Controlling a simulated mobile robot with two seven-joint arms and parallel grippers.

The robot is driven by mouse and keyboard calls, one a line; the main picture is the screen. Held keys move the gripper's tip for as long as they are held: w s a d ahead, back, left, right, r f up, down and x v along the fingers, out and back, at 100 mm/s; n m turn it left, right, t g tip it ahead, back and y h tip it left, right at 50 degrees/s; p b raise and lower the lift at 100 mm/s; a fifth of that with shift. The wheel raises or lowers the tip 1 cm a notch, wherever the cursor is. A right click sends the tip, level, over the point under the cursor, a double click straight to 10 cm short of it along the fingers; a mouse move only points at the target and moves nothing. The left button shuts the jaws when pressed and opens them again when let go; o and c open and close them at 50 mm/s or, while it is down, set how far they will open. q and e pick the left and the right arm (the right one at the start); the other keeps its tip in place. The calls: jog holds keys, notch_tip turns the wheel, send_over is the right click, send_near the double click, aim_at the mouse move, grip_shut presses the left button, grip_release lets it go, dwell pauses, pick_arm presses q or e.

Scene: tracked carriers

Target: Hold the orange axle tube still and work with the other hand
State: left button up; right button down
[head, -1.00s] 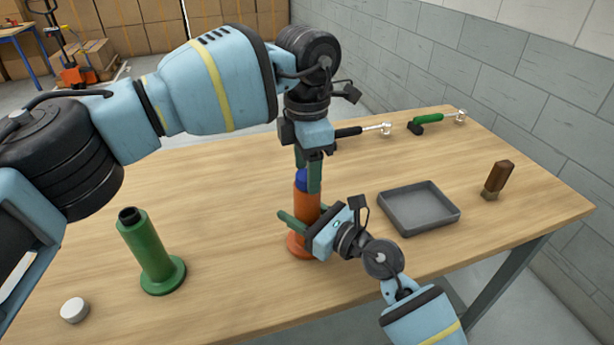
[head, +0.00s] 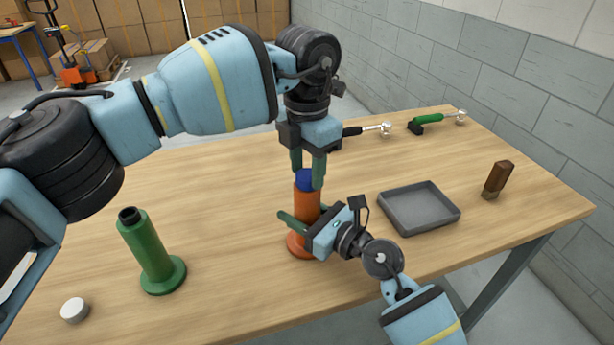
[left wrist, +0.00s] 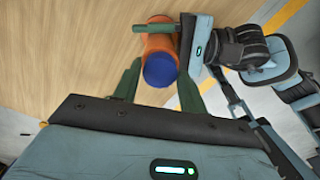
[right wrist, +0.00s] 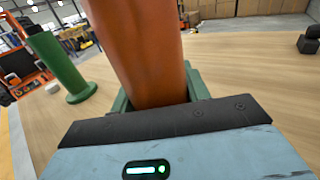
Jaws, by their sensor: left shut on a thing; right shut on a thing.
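The orange axle tube (head: 306,205) stands upright on its round flange on the table; it also fills the middle of the right wrist view (right wrist: 140,45). A blue cap (head: 304,180) sits at its top end and shows in the left wrist view (left wrist: 160,71). My left gripper (head: 307,178) points down from above, shut on the blue cap with a finger on each side. My right gripper (head: 299,224) is shut on the tube's lower body from the right side. Whether the cap is fully seated cannot be told.
A green flanged tube (head: 150,250) and a white round cap (head: 74,310) stand at the left. An empty grey tray (head: 418,226) and a brown-handled brush (head: 497,180) are at the right. A green-handled tool (head: 430,121) and a black-handled one (head: 377,128) lie at the back.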

pick_arm(q)
jog(key=n, duration=0.5)
jog(key=shift+n, duration=0.3)
jog(key=shift+n, duration=0.4)
jog(key=n, duration=0.6)
jog(key=shift+n, duration=1.5)
jog(key=n, duration=0.9)
jog(key=shift+a+n, duration=0.1)
jog(key=shift+n, duration=0.3)
